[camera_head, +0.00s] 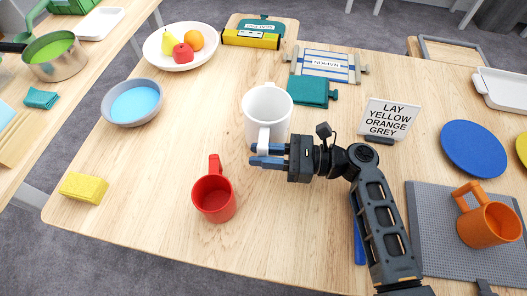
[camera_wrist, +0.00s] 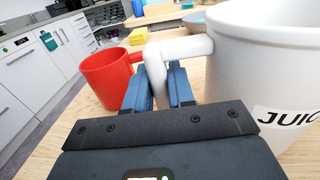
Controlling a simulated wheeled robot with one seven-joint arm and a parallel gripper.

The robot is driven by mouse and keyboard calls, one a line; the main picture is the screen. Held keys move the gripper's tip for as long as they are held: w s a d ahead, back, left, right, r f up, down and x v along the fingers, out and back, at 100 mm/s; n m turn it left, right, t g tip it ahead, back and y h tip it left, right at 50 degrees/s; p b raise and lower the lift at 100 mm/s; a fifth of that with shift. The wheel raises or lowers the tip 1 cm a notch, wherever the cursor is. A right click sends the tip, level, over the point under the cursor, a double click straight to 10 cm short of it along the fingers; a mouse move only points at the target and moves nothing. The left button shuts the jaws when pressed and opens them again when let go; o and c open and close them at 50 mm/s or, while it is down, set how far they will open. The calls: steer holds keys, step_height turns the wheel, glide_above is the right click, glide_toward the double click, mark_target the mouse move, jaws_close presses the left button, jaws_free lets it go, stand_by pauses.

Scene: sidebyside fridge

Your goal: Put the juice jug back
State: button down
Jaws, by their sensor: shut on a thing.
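The juice jug (camera_head: 267,105) is a large white jug standing upright in the middle of the table in the head view. In the wrist view the jug (camera_wrist: 262,75) fills the right side, with a label partly reading "JUIC". My gripper (camera_head: 256,155) is at the jug's near side, its blue fingers shut on the white handle. The wrist view shows the handle between the fingers (camera_wrist: 160,88). I cannot tell whether the jug's base touches the table.
A red mug (camera_head: 214,197) stands close by, front left of the gripper. A blue-filled bowl (camera_head: 133,103), yellow sponge (camera_head: 84,188), fruit plate (camera_head: 154,53), green cloth (camera_head: 312,91), sign (camera_head: 390,119) and orange mug (camera_head: 488,224) are around. The table's left front is mostly clear.

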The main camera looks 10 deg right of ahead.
steer(key=c, duration=1)
jaws_free()
steer(key=shift+o, duration=0.2)
steer(key=shift+f, duration=0.1)
